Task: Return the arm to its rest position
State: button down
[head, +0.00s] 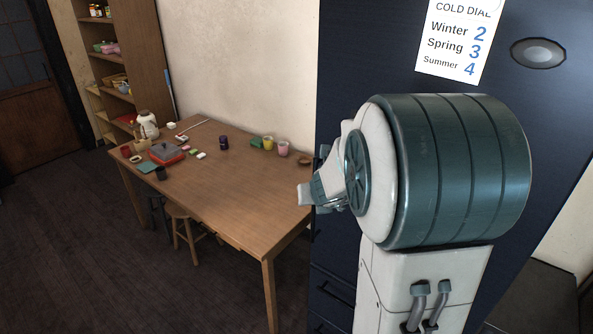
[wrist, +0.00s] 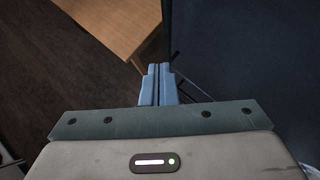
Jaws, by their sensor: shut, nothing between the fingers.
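My gripper shows in the wrist view (wrist: 158,72), its two blue fingers pressed together with nothing between them. Below the fingers in that view are the dark floor, a corner of the wooden table and a dark blue surface on the right. In the head view my arm stands large on the right, in front of the dark blue cabinet (head: 345,50). A grey end part of my arm sticks out to the left, in front of the table's right end. The fingertips cannot be made out clearly in the head view.
The wooden table (head: 215,185) also shows in the wrist view (wrist: 115,20). It holds a white jug (head: 148,124), a red box (head: 167,154), a dark jar (head: 223,142) and several cups. A stool (head: 186,228) stands under it. Shelves (head: 115,75) stand behind. Floor at left is clear.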

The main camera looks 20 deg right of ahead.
jog(key=s+a+r+n+g+y+b, duration=0.1)
jog(key=s+a+n+y+b, duration=0.1)
jog(key=s+a+n, duration=0.65)
jog(key=s+a+r+n+g+y+b, duration=0.1)
jog(key=s+a+n+y+b, duration=0.3)
jog(key=n, duration=0.9)
jog(key=s+f+n+g+h, duration=0.2)
jog(key=s+n+g+h, duration=0.1)
jog(key=s+n, duration=0.9)
jog(key=n+h, duration=0.1)
jog(key=n, duration=0.4)
jog(key=shift+f, duration=0.35)
